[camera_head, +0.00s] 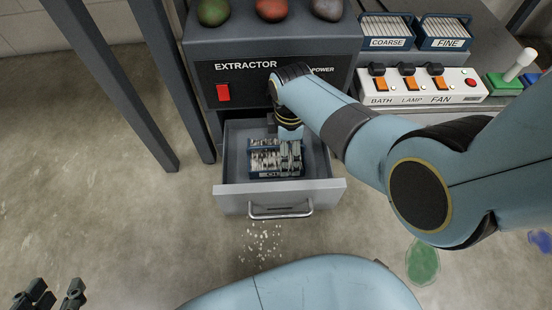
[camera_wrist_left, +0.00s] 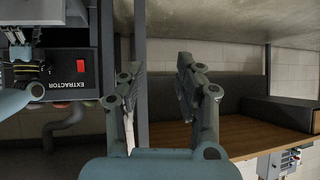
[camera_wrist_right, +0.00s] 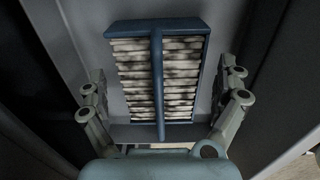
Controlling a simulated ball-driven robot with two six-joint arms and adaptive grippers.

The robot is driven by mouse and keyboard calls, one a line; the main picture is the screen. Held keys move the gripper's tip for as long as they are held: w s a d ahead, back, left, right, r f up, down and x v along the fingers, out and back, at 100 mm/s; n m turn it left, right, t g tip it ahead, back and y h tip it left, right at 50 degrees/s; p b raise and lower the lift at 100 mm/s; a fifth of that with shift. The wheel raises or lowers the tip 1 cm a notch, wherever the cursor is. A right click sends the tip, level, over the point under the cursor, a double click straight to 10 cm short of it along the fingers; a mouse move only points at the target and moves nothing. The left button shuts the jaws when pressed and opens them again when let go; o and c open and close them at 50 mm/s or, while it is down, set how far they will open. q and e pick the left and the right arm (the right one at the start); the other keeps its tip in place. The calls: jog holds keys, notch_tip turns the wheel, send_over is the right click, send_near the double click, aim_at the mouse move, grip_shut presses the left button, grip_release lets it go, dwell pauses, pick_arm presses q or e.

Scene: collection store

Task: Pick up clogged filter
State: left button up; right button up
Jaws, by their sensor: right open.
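The clogged filter (camera_wrist_right: 184,80) is a blue-framed cartridge with pale pleats blotched dark. It lies in the open extractor drawer (camera_head: 325,192), where the head view also shows it (camera_head: 264,160), partly hidden by my right arm. My right gripper (camera_wrist_right: 166,78) is open, with one finger on each side of the filter and a gap between fingers and frame. In the head view my right gripper is largely hidden by its own wrist. My left gripper (camera_wrist_left: 162,58) is open and empty, well away from the drawer; its fingertips show at the head view's lower left (camera_head: 52,290).
The extractor (camera_head: 270,68) stands above the drawer, with a red switch and several round stones on top. Filter boxes marked COARSE (camera_head: 387,42) and FINE (camera_head: 444,43) stand to its right, behind a switch panel (camera_head: 450,97). White crumbs (camera_head: 262,243) lie on the floor before the drawer.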

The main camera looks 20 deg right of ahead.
jog(key=shift+s+a+f+b, duration=0.1)
jog(key=shift+f+b, duration=0.2)
jog(key=shift+f, duration=0.25)
jog(key=shift+f+b, duration=0.8)
jog(key=shift+f, duration=0.15)
pick_arm(q)
jog(key=w+d+r+t+h, duration=0.1)
jog(key=w+r+t, duration=0.5)
jog(key=r, duration=0.3)
jog(key=shift+w+m, duration=0.4)
jog(key=shift+w, duration=0.2)
jog(key=shift+d, duration=0.1)
pick_arm(e)
jog(key=c, duration=1)
jog(key=shift+o, duration=0.2)
jog(key=shift+r, duration=0.1)
